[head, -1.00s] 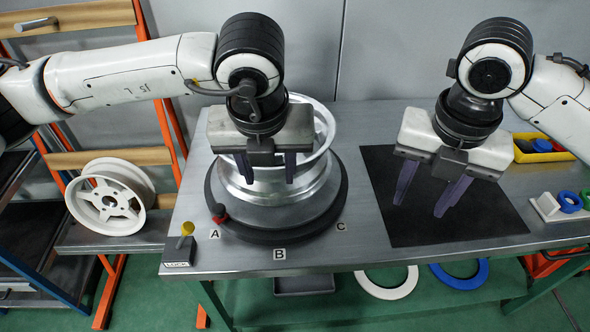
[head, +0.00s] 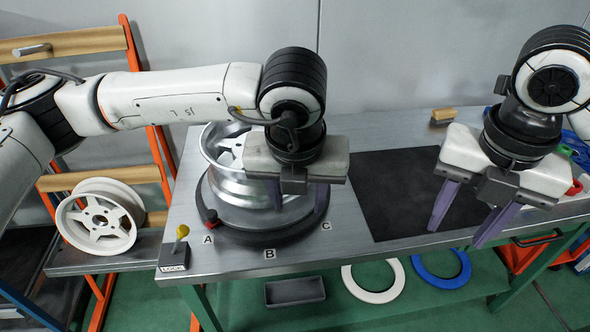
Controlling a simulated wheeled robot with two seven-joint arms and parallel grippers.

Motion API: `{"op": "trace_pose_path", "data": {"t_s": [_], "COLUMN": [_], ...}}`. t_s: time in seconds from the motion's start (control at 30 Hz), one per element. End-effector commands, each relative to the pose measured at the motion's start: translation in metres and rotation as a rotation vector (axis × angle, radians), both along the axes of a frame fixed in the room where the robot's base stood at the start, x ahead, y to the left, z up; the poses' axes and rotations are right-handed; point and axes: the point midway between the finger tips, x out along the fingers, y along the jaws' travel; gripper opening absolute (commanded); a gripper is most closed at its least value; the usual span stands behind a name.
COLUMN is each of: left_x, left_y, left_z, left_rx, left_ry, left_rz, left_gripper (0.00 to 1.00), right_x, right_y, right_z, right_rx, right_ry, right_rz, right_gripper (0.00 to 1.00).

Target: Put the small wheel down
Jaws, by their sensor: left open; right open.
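A silver spoked wheel (head: 225,182) stands on the dark round turntable (head: 235,226), partly hidden by my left gripper. A white spoked wheel (head: 97,222) leans on the shelf of the rack at the left; I cannot tell for sure which of the two is called small. My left gripper (head: 299,205) is open, fingers down, in front of the silver wheel's right side and over the right part of the turntable. I cannot tell whether it touches the wheel. My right gripper (head: 457,237) is open and empty near the black mat's right edge.
The black mat (head: 395,195) on the table is bare. A lever marked LOCK (head: 175,255) stands at the table's front left corner. A red knob (head: 210,218) sits on the turntable's rim by label A. White (head: 374,281) and blue (head: 441,268) rings lie below the table.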

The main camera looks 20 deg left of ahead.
Motion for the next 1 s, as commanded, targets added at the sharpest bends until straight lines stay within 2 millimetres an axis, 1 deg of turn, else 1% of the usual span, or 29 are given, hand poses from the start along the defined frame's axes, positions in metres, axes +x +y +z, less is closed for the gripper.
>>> {"op": "trace_pose_path", "data": {"t_s": [0.03, 0.2, 0.3, 0.4, 0.5, 0.6, 1.0], "left_x": [0.0, 0.0, 0.0, 0.0, 0.0, 0.0, 0.0], "left_y": [-0.001, -0.001, -0.001, -0.001, -0.001, -0.001, -0.001], "left_z": [0.0, 0.0, 0.0, 0.0, 0.0, 0.0, 0.0], "left_rx": [0.0, 0.0, 0.0, 0.0, 0.0, 0.0, 0.0], "left_ry": [0.0, 0.0, 0.0, 0.0, 0.0, 0.0, 0.0], "left_rz": [-0.002, -0.002, -0.002, -0.002, -0.002, -0.002, -0.002], "left_gripper": [0.43, 0.43, 0.43, 0.43, 0.43, 0.43, 0.43], "right_x": [0.0, -0.002, -0.004, -0.004, -0.005, -0.006, -0.006], "right_y": [0.001, 0.002, 0.003, 0.004, 0.005, 0.005, 0.005], "right_z": [0.013, 0.05, 0.066, 0.077, 0.083, 0.085, 0.085], "right_rx": [0.002, -0.001, -0.001, 0.0, 0.0, 0.0, 0.0], "right_ry": [-0.005, -0.007, -0.006, -0.003, -0.001, -0.001, 0.0], "right_rz": [0.0, 0.002, 0.004, 0.005, 0.007, 0.007, 0.007], "right_gripper": [0.42, 0.42, 0.42, 0.42, 0.42, 0.42, 0.42]}}
